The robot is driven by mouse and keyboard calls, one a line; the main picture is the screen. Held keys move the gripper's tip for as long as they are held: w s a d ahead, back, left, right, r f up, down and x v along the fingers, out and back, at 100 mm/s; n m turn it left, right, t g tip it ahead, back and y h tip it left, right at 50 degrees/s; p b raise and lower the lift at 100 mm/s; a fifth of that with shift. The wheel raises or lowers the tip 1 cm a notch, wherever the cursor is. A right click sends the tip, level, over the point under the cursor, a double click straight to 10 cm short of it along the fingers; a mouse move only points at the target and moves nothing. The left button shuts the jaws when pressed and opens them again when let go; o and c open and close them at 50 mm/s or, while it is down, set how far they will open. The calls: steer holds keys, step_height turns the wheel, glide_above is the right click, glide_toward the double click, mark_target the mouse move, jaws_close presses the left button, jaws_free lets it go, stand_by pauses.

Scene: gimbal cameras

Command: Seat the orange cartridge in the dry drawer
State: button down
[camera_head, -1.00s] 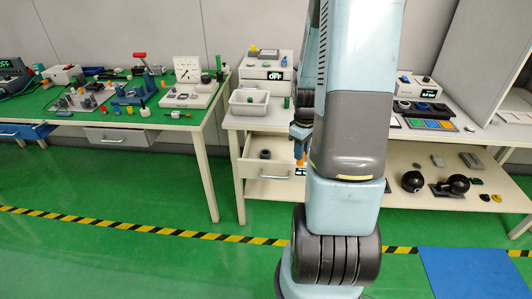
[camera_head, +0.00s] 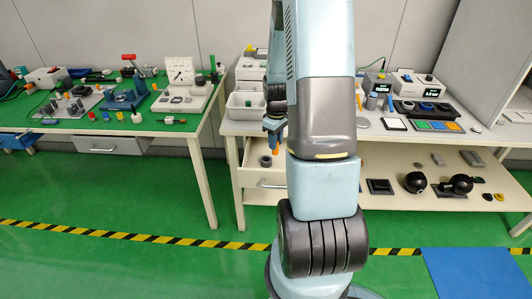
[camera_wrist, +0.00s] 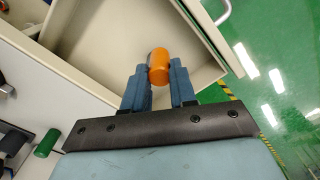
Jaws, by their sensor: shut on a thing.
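The orange cartridge (camera_wrist: 158,66) is held between the fingertips of my gripper (camera_wrist: 157,82) in the wrist view. In the head view my gripper (camera_head: 275,137) points down over the open drawer (camera_head: 250,181) under the middle bench. Only a small orange patch of the cartridge shows there, below the fingers. A dark grey round, ring-like piece (camera_head: 266,161) stands in the drawer, close below the gripper. In the wrist view the drawer's pale floor (camera_wrist: 112,38) lies below the cartridge. Whether the cartridge touches anything there cannot be told. My arm hides the drawer's right part.
A white bin (camera_head: 243,106) stands on the bench above the drawer. A green cylinder (camera_wrist: 45,143) shows at the left of the wrist view. The drawer's front and handle (camera_wrist: 223,12) face the green floor. Black round objects (camera_head: 415,182) lie on the lower shelf.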

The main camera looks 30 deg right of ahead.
steer(key=w+f, duration=0.1)
steer(key=f, duration=0.1)
steer(key=w+f, duration=0.4)
steer(key=shift+w+a, duration=0.25)
step_height(320, 180, down, 3)
steer(key=shift+a, duration=0.1)
steer(key=shift+w+f, duration=0.15)
steer(key=shift+f, duration=0.15)
steer(key=shift+r, duration=0.1)
steer(key=c, duration=0.9)
jaws_free()
